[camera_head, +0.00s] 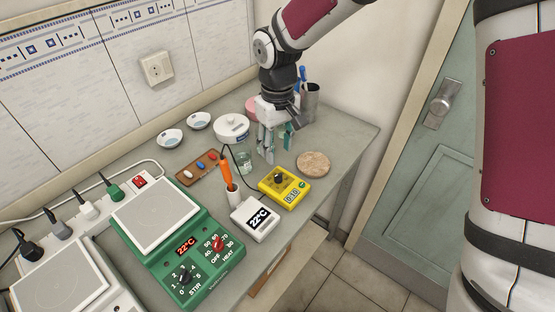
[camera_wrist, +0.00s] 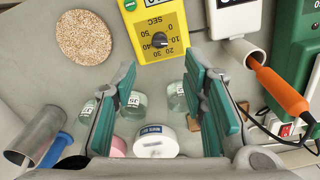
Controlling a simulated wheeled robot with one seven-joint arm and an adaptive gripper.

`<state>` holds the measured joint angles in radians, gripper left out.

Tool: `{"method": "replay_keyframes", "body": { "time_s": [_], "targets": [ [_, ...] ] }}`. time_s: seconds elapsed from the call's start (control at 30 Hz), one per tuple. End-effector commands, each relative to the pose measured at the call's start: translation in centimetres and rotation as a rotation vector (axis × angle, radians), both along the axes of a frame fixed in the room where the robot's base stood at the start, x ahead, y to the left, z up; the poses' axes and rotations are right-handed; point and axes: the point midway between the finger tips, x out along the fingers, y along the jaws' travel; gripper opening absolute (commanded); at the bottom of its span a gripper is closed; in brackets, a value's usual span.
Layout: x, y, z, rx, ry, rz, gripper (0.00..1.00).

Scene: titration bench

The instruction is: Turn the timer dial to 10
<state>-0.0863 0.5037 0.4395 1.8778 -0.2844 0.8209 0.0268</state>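The yellow timer (camera_head: 284,188) lies on the bench near its front edge, with a black round dial (camera_head: 278,178) and a small display (camera_head: 292,194) whose digits look like 0:10. In the wrist view the timer (camera_wrist: 143,22) is at the top centre. Its dial (camera_wrist: 160,40) sits inside a ring of numbers from 0 to 50 marked SEC; I cannot tell which number it points at. My gripper (camera_head: 277,153) is above the bench behind the timer, apart from the dial. In the wrist view my gripper (camera_wrist: 160,66) is open, with nothing held between its green-padded fingers.
A cork mat (camera_head: 313,164) lies right of the timer, and a white thermometer box (camera_head: 255,219) lies left. An orange-handled tool (camera_head: 227,174) stands in a holder nearby. Small glass jars (camera_wrist: 133,104) and a white tub (camera_wrist: 156,142) show between the fingers. A metal cup (camera_head: 310,100) stands behind.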

Motion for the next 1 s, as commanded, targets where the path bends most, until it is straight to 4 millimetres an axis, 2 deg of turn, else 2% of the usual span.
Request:
{"method": "replay_keyframes", "body": {
  "time_s": [0.1,0.23,0.77,0.87,1.0],
  "targets": [
    [0.1,0.0,1.6,0.000,-0.002,-0.001,0.39],
    [0.0,0.0,2.3,0.000,0.000,-0.001,0.39],
    [0.0,-0.1,2.6,-0.002,-0.003,-0.002,0.39],
    [-0.3,-1.0,3.7,-0.010,-0.019,-0.017,0.39],
    [-1.6,-3.9,6.9,-0.033,-0.069,-0.071,0.39]
  ]
}}
